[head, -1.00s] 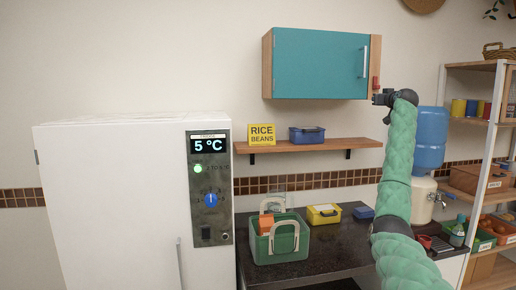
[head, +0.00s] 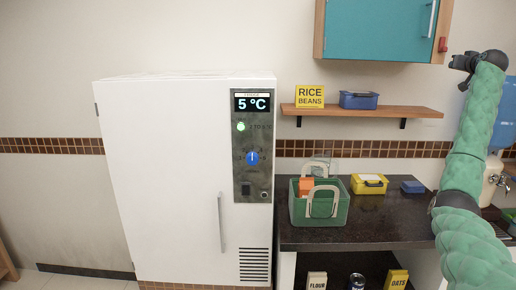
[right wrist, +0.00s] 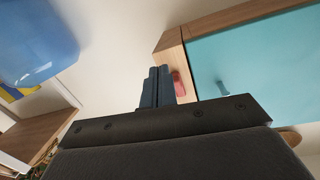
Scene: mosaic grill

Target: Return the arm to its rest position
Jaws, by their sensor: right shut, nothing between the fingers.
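My right arm, in a green padded sleeve, comes in from the lower right of the head view and reaches upward. Its gripper (head: 461,66) is raised at the right, to the right of and slightly below the teal wall cabinet (head: 375,28). In the right wrist view the dark fingers (right wrist: 157,86) are together with nothing between them. The cabinet (right wrist: 265,65) and a small red piece (right wrist: 180,84) on its side show behind the fingers. My left gripper is not in view.
A white fridge (head: 165,180) reading 5 °C stands at left. A shelf (head: 360,111) holds the rice and beans sign (head: 310,96) and a blue box (head: 358,100). The dark counter (head: 390,228) holds a green basket (head: 319,210), yellow box (head: 369,184) and small blue box (head: 412,187).

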